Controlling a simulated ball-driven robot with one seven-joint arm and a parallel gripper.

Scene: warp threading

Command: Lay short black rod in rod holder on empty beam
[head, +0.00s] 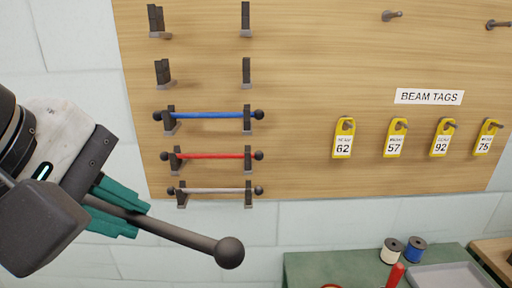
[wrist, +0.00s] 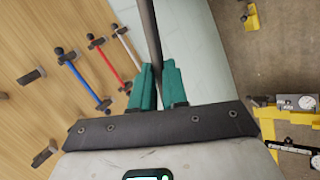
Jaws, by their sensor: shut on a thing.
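My gripper (head: 118,207) is at the left in the head view, with teal fingers shut on a dark rod (head: 168,230). The rod slants down to the right and ends in a round black ball. In the wrist view the rod (wrist: 150,35) runs up from between the teal fingers (wrist: 158,86) of my gripper, and its upper end is cut off by the frame. The rod is clear of the wall rack. I cannot make out the empty beam or its rod holder for certain in either view.
A wooden board (head: 290,90) carries pairs of dark brackets; three pairs hold a blue rod (head: 208,115), a red rod (head: 210,156) and a whitish rod (head: 214,190). Yellow tags (head: 344,138) hang at right. A green table (head: 310,268) stands below. Yellow framework (wrist: 290,116) shows right in the wrist view.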

